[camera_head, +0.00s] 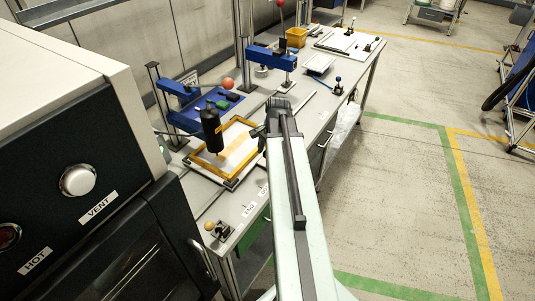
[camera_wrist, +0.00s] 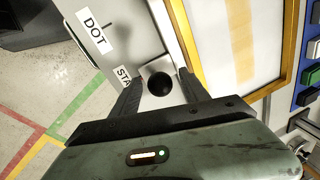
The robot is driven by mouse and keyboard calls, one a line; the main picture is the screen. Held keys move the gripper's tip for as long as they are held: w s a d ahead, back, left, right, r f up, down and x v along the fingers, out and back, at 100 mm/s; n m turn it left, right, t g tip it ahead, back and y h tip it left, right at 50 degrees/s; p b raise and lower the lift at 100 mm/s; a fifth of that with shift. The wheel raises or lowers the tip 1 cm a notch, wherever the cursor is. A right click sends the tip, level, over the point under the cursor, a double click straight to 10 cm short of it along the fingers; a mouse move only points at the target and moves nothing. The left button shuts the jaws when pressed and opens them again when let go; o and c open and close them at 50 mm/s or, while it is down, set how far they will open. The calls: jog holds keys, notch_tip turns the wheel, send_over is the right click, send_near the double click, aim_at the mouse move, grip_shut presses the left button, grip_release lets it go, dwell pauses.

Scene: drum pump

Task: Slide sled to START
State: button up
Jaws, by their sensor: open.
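My gripper (camera_wrist: 160,78) is open, with its two dark fingers spread in the wrist view. A black round knob (camera_wrist: 160,85) on a light plate lies between the fingers. It looks like the handle of the sled, but the rest of the sled is mostly hidden. I cannot tell whether either finger touches the knob. In the head view my gripper (camera_head: 262,128) is over the bench beside the yellow frame, and the knob is hidden there.
A yellow frame (camera_wrist: 188,40) around a pale panel lies right of the knob. A "DOT" label (camera_wrist: 94,31) is on the bench edge. A black cylinder (camera_head: 211,127) hangs over the framed panel. A blue press (camera_head: 270,57) stands behind.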

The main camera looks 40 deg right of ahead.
jog(key=r+p, duration=0.3)
jog(key=s+r+p, duration=0.1)
jog(key=r+p, duration=0.2)
jog(key=r, duration=0.1)
jog(key=shift+s+r+p, duration=0.2)
jog(key=shift+r+p, duration=0.05)
jog(key=shift+p, duration=0.15)
jog(key=shift+f, duration=0.1)
jog(key=shift+f, duration=0.1)
